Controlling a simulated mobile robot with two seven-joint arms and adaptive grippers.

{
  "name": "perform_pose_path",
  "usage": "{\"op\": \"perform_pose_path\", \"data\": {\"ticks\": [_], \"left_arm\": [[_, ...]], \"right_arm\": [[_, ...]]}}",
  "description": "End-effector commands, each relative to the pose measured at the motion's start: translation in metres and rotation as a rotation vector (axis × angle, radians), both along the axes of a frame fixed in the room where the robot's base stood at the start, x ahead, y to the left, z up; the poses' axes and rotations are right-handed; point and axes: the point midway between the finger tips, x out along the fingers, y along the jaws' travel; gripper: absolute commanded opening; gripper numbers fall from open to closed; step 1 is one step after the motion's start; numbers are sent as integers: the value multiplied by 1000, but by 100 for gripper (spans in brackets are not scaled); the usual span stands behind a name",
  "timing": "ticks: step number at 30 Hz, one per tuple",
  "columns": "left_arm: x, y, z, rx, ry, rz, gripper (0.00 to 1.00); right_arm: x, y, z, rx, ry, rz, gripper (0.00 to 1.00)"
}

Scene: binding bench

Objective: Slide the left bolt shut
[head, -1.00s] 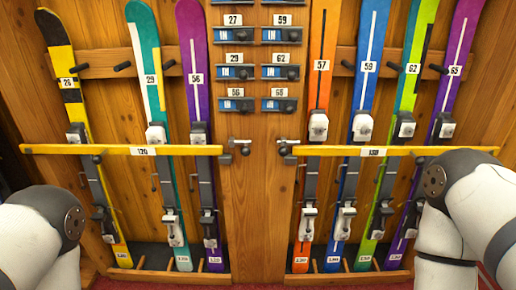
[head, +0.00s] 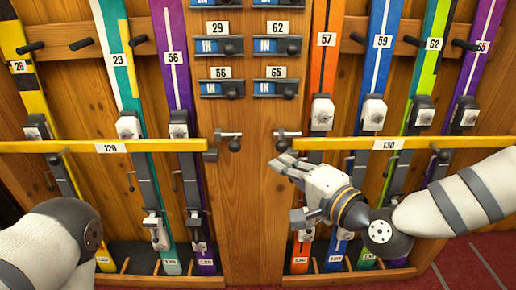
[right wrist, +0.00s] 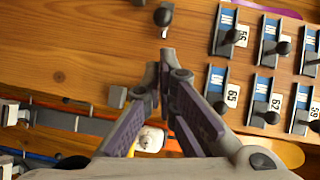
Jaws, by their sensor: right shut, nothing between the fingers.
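The left bolt (head: 228,135) is a small metal rod with a dark round knob on the wooden centre post, just above the right end of the left yellow bar (head: 70,146). In the right wrist view a dark knob (right wrist: 163,16), which looks like this bolt's, lies beyond the fingertips. My right gripper (head: 281,164) is shut and empty, in front of the post's right side, below and right of the left bolt and apart from it. Its fingertips also meet in the right wrist view (right wrist: 165,62). My left gripper is out of view; only a left arm link shows.
The right bolt (head: 287,134) sits close above my right gripper. The right yellow bar (head: 440,142) crosses several skis on the right. Blue sliders with dark knobs (head: 222,89) stand above the bolts. The post between the bolts is clear.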

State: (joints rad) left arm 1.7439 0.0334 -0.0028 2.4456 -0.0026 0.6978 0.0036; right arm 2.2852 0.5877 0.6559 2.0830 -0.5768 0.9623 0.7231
Motion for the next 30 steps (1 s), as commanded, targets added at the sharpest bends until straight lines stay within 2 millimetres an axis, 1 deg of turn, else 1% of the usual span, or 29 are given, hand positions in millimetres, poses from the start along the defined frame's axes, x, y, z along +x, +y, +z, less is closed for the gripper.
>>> {"op": "perform_pose_path", "data": {"ticks": [4,7,15,18,21,24,30], "left_arm": [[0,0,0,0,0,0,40],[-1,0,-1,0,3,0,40],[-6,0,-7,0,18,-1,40],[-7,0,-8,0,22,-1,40],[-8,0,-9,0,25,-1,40],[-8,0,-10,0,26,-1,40],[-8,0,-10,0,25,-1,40]], "right_arm": [[1,1,-1,-2,1,1,0],[9,6,-3,-4,1,2,0],[53,36,-12,-4,3,2,0],[67,45,-14,-5,3,2,0],[76,51,-15,-4,3,2,0],[81,54,-15,-4,3,2,0],[82,54,-15,-4,2,1,0]]}}
